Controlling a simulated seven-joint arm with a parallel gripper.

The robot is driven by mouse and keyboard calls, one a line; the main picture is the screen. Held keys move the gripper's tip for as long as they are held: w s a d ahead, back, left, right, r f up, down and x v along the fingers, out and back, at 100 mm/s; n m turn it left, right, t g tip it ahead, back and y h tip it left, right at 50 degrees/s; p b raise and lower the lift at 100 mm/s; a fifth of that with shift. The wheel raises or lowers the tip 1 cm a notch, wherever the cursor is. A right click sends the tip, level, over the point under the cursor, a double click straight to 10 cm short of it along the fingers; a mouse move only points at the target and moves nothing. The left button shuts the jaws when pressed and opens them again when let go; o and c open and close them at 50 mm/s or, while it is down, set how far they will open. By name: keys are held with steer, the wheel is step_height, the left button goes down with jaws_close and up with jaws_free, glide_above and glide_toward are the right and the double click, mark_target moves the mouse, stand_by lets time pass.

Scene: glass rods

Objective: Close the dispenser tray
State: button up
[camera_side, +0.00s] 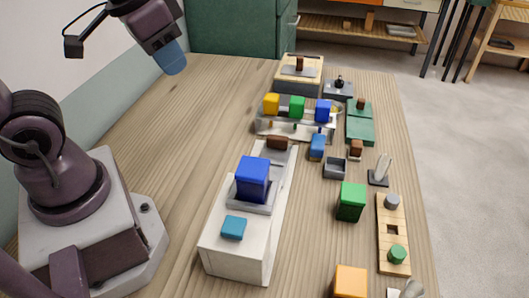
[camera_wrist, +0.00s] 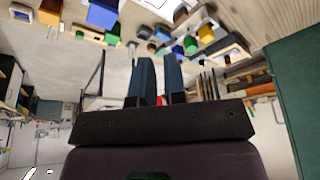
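A long white unit (camera_side: 232,260), which looks like the dispenser, stands on the table in the side view. A teal button or block (camera_side: 233,228) is on its near end. A grey tray (camera_side: 251,208) sits on its top, with a large blue block (camera_side: 252,178) in it. A brown handle-like piece (camera_side: 277,142) is at its far end. I cannot tell how far the tray is open. My gripper (camera_side: 173,63) is high at the upper left, away from the unit. Its two blue fingers stand apart and empty in the wrist view (camera_wrist: 160,76).
Behind the unit is a rack (camera_side: 266,126) with yellow, green and blue blocks. To its right are a green block (camera_side: 351,201), a small grey bin (camera_side: 335,168) and a wooden peg board (camera_side: 393,230). An orange block (camera_side: 350,282) is in front. The table's left side is clear.

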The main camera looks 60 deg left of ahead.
steer(key=w+a+f+n+g, duration=0.1)
steer(key=w+f, duration=0.1)
steer(key=w, duration=0.1)
steer(key=w+a+f+n+g, duration=0.1)
steer(key=w+f+g, duration=0.1)
steer(key=w, duration=0.1)
steer(key=w+a+f+g+h, duration=0.1)
steer(key=w+f, duration=0.2)
steer(key=w, duration=0.1)
steer(key=shift+a+n, duration=0.3)
steer(key=shift+n, duration=0.1)
jaws_close()
steer(key=n+g+h, duration=0.2)
steer(key=n+g, duration=0.1)
steer(key=n, duration=0.3)
glide_toward(261, 155)
steer(key=x, duration=0.7)
steer(key=shift+s+d, duration=0.3)
steer(key=shift+s, duration=0.1)
steer(key=s+d, duration=0.8)
steer(key=shift+s, duration=0.15)
